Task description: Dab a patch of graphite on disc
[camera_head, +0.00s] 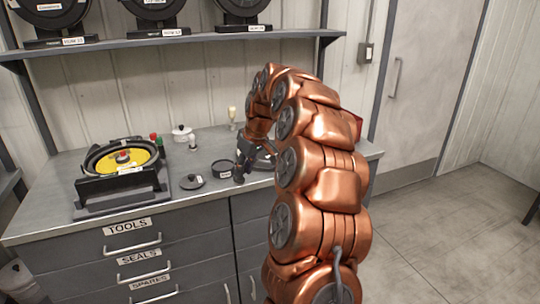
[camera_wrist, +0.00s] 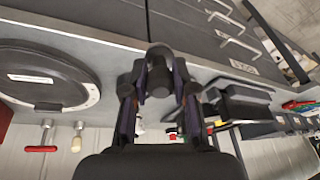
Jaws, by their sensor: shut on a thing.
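A yellow disc (camera_head: 122,157) sits in a black round housing on a dark stand (camera_head: 122,190) at the bench's left; a red-topped knob is at its middle. My gripper (camera_head: 244,158) is above the bench, right of the stand. In the wrist view, my gripper (camera_wrist: 158,92) is shut on a dark round-ended piece (camera_wrist: 160,60), which sticks out past the fingertips. A small dark tin (camera_head: 222,169) with a white label stands just left of my gripper. A flat dark lid (camera_head: 192,182) lies between tin and stand. The tin's contents cannot be made out.
A white lidded pot (camera_head: 182,133) and small bottles stand behind. A large black round cover (camera_wrist: 42,78) lies on the bench in the wrist view, near a red-handled tool (camera_wrist: 41,149). A shelf (camera_head: 190,39) holds black round units above. My arm hides the bench's right part.

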